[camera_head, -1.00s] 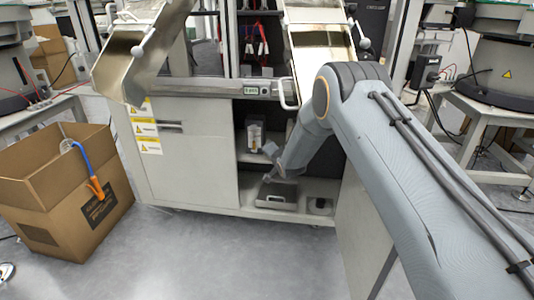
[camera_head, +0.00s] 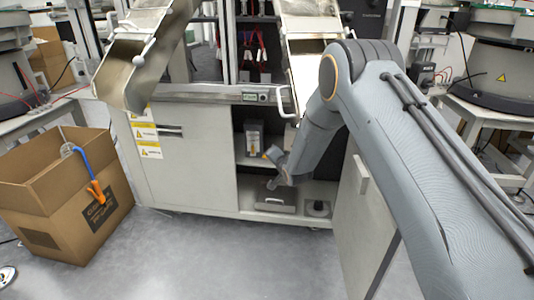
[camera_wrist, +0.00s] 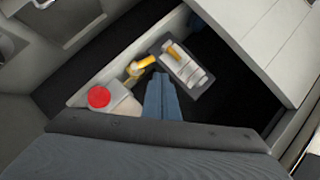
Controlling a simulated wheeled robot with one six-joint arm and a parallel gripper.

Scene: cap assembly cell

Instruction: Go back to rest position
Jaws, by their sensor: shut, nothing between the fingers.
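My gripper (camera_wrist: 162,98) shows in the wrist view as two blue-grey fingers held together, with nothing between them. In the head view my arm reaches from the right toward the open cabinet (camera_head: 205,175), and its end (camera_head: 280,168) is in front of the open compartment.
The cabinet's door (camera_head: 360,215) stands open at right. A dark tray (camera_head: 275,197) and a small round part (camera_head: 318,208) lie on the bottom shelf. A cardboard box (camera_head: 65,200) with a blue-orange tool (camera_head: 90,170) stands left. The floor in front is clear.

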